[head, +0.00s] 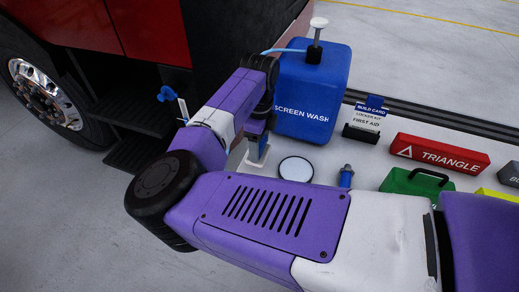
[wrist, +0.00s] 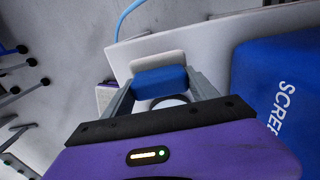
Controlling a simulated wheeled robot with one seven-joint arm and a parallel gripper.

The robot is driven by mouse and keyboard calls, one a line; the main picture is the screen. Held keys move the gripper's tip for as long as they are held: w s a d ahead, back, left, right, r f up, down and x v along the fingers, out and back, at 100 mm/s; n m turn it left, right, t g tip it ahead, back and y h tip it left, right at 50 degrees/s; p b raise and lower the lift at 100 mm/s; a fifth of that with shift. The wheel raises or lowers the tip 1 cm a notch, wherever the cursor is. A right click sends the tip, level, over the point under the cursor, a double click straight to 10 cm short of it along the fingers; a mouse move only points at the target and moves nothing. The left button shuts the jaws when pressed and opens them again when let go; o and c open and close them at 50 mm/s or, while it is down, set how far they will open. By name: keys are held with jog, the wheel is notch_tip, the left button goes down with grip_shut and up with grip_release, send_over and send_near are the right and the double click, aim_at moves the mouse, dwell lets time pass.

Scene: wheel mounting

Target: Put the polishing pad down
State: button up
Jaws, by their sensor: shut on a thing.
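The polishing pad is a blue block with a pale off-white face in the wrist view (wrist: 160,80). It sits between the two grey fingers of my gripper (wrist: 160,88), which is shut on it. In the head view my gripper (head: 257,150) points down over the left end of the white worktop, left of a round white disc with a dark rim (head: 296,168). The pad is mostly hidden there by my arm and fingers. I cannot tell whether it touches the worktop.
A blue screen wash container (head: 312,95) with a pump stands close behind my gripper. A build card (head: 366,118), a red triangle box (head: 440,153) and a green case (head: 416,183) are to the right. A small blue item (head: 346,176) stands right of the disc. A truck wheel (head: 45,93) is at left.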

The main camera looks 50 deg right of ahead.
jog(key=shift+f, duration=1.55)
jog(key=shift+f, duration=0.2)
jog(key=o, duration=1.9)
jog(key=shift+r, duration=0.1)
jog(key=r, duration=0.8)
jog(key=shift+d+r+b, duration=0.2)
jog(key=shift+d+b, duration=0.1)
jog(key=shift+b, duration=0.1)
